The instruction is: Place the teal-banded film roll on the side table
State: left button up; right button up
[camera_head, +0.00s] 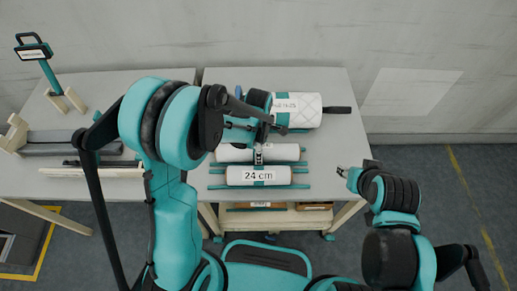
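My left gripper (258,158) reaches over these two rolls from behind and partly hides the rear one. I cannot tell whether its fingers are open or shut, or touching a roll. My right gripper (342,171) is beyond the table's right front edge, apart from the rolls; its fingers are too small to read.
A thick quilted white roll (307,110) with a teal band and dark core lies further back. The left table (88,85) holds a grey rail device (75,149) and a teal-handled stand (50,75). A low shelf (258,217) is under the right table. Floor is clear at right.

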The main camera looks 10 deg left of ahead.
pick_arm(q)
notch_tip(320, 180, up, 11)
jog(key=p, duration=0.3)
jog(key=s+a+r+m+t, duration=0.7)
jog(key=s+r+m, duration=0.3)
jog(key=m, duration=1)
jog(key=s+a, duration=0.1)
jog(key=s, duration=0.1)
jog(key=shift+s+r, duration=0.3)
jog(key=shift+s, duration=0.1)
jog(key=shift+f+b, duration=0.4)
jog(key=shift+f, duration=0.25)
